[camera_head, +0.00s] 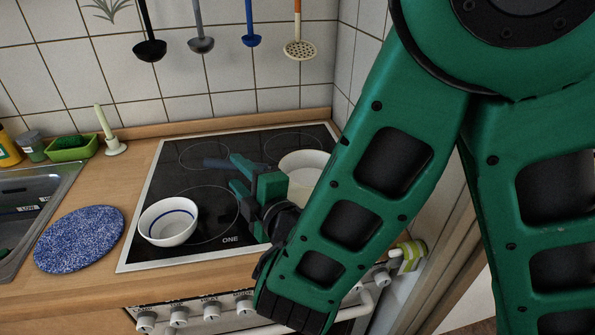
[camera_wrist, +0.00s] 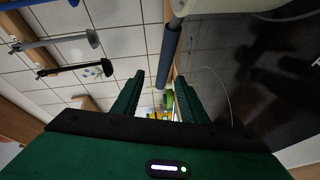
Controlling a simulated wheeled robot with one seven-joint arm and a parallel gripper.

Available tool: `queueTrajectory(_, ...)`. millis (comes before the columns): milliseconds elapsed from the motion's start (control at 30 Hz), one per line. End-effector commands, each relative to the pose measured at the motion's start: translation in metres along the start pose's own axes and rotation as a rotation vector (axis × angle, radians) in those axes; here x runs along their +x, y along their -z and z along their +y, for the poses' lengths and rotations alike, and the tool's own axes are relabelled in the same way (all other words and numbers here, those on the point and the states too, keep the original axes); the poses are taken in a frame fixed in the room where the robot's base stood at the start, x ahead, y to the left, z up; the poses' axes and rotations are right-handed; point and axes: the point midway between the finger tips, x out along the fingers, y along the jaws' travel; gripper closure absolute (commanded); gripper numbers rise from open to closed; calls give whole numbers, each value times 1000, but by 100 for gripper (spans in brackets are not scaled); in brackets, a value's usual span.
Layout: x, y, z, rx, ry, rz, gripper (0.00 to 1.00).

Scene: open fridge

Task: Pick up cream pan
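The cream pan (camera_head: 312,164) sits on the right side of the black cooktop, partly hidden behind my gripper and arm. Its dark blue-grey handle (camera_head: 216,163) points left. My gripper (camera_head: 236,174) is open over the cooktop, just left of the pan body, with its fingers pointing left. In the wrist view, the pan's cream rim (camera_wrist: 200,6) shows at the top. The handle (camera_wrist: 168,55) runs down into the space between the two open fingertips (camera_wrist: 160,76). I cannot tell whether a finger touches it.
A white bowl (camera_head: 168,221) with a blue ring stands on the cooktop's front left. A blue speckled round board (camera_head: 80,240) lies on the counter beside the sink (camera_head: 30,205). Several utensils hang on the tiled wall, including a black ladle (camera_head: 150,48). The cooktop's back left is clear.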

Motion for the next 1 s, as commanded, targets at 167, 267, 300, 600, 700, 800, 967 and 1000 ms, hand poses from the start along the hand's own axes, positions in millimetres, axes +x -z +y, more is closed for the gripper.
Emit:
queueTrajectory(167, 11, 6, -2, -6, 0, 15, 61)
queueTrajectory(267, 25, 7, -2, -4, -1, 15, 61)
queueTrajectory(300, 31, 7, -1, -4, -2, 16, 61)
queueTrajectory(600, 56, 9, -3, -7, 1, 20, 61)
queueTrajectory(700, 63, 8, -4, -6, 1, 19, 61)
queueTrajectory(800, 77, 7, -6, -5, 0, 17, 61)
queueTrajectory(967, 98, 7, -8, -5, 1, 18, 61)
queueTrajectory(1000, 102, 7, -8, -6, 1, 18, 61)
